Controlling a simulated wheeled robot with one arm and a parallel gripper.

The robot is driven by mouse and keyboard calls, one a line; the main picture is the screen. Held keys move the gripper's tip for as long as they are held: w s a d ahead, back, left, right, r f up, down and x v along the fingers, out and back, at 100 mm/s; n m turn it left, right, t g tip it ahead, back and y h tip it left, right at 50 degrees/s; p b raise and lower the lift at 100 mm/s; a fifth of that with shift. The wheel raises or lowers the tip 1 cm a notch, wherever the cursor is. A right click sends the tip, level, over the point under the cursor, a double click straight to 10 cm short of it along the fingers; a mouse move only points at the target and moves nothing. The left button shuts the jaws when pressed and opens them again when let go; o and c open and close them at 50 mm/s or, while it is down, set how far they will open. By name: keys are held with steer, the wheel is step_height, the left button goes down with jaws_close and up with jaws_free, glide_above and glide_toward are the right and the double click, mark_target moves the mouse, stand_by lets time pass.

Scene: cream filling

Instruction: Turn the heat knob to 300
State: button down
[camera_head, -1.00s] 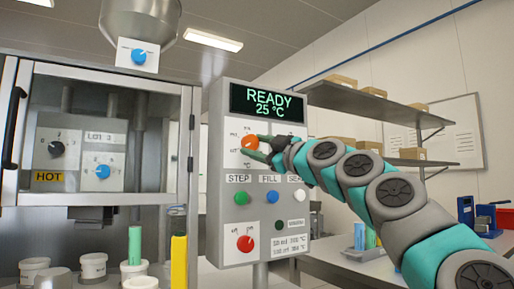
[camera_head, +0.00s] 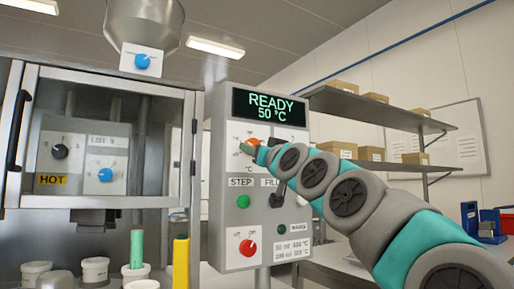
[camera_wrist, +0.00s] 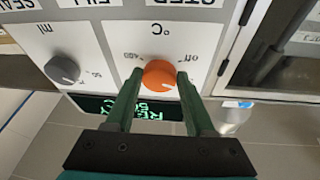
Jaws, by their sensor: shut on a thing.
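The orange heat knob (camera_head: 254,143) sits on the grey control panel (camera_head: 233,215), below the display (camera_head: 269,105), which reads "READY" and "50 °C". In the wrist view, which is upside down, the orange knob (camera_wrist: 160,75) lies between the two green fingers of my gripper (camera_wrist: 160,85), with the fingers shut on its sides. Its dial is marked "°C", with "Off" at one end and what looks like "400" at the other. In the head view my gripper (camera_head: 254,150) partly covers the knob and its scale.
A grey ml knob (camera_wrist: 63,69) is beside the orange one. Below are a green STEP button (camera_head: 243,201) and a red knob (camera_head: 247,247). A glass-fronted cabinet (camera_head: 100,80) stands left; shelves (camera_head: 380,112) are at the right.

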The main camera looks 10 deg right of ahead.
steer(key=shift+s+a+r+m+g+h+p, duration=0.15)
steer(key=shift+m+g+h, duration=0.5)
steer(key=shift+m, duration=2)
steer(key=shift+w+a+r+m+g+h+p, duration=0.1)
steer(key=shift+r+m+g+h+p, duration=0.2)
steer(key=shift+m+h, duration=1.55)
steer(key=shift+s+a+r+m+g+y+p, duration=0.1)
steer(key=shift+m+g, duration=0.45)
steer(key=shift+m, duration=2.95)
steer(key=shift+f, duration=0.1)
steer(key=shift+c, duration=1.3)
jaws_free()
steer(key=shift+d, duration=0.1)
steer(key=shift+s, duration=0.1)
steer(key=s+b, duration=0.1)
steer(key=s, duration=0.6)
steer(key=shift+s, duration=0.25)
